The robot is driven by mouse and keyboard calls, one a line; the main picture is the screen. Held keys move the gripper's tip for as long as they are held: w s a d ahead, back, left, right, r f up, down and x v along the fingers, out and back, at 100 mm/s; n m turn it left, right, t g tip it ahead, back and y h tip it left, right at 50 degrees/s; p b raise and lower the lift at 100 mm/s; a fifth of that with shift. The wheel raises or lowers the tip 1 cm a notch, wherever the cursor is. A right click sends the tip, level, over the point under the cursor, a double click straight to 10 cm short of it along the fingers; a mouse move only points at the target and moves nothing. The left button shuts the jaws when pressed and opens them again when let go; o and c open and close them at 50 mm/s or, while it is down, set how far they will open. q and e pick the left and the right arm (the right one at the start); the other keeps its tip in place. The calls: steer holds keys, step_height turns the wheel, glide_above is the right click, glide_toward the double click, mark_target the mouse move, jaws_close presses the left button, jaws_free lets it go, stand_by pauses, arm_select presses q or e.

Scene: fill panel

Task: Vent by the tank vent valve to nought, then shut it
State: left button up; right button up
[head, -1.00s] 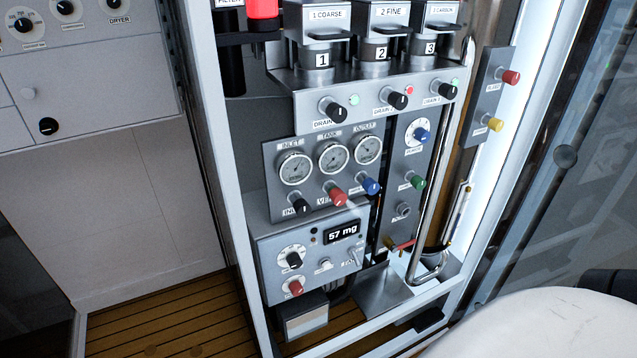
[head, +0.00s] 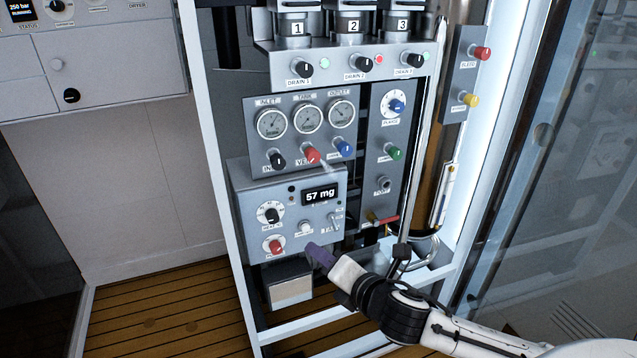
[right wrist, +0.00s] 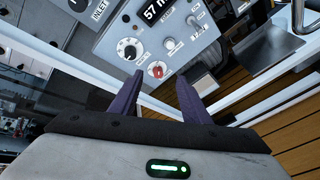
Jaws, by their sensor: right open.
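The red vent knob (head: 313,155), its label partly hidden, sits below the tank gauge (head: 307,118) on the grey gauge panel. A faint pale streak runs down and right from the knob. The gauge has a visible needle, but its reading is too small to tell. My right gripper (head: 318,257) reaches in from the lower right, below the vent knob and near the bottom of the meter box. In the right wrist view its purple fingers (right wrist: 155,85) are apart and empty, with a lower red knob (right wrist: 157,69) beyond them. My left gripper is not in view.
The inlet knob (head: 278,160) and blue knob (head: 344,148) flank the vent knob closely. The meter box (head: 240,205) below reads 57 mg and carries knobs and a toggle. A red-handled valve (head: 385,221) is at the lower right. White frame posts (head: 222,170) border the panel.

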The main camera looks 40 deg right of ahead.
mark_target(314, 157)
steer(key=w+d+r+n+t+h+b, duration=0.1)
steer(key=w+d+r+n+t+h, duration=0.15)
steer(key=r+n, duration=0.35)
steer(key=w+d+r+n+t+h+b, duration=0.1)
steer(key=w+d+r+n, duration=0.2)
steer(key=r, duration=0.6)
steer(key=shift+n+y, duration=0.25)
steer(key=shift+n, duration=0.05)
steer(key=x, duration=0.8)
steer(key=shift+f, duration=0.1)
steer(key=shift+w+d+t, duration=0.1)
steer(key=shift+w+t, duration=0.15)
steer(key=shift+w, duration=0.1)
steer(key=shift+c, duration=0.3)
steer(key=c, duration=1)
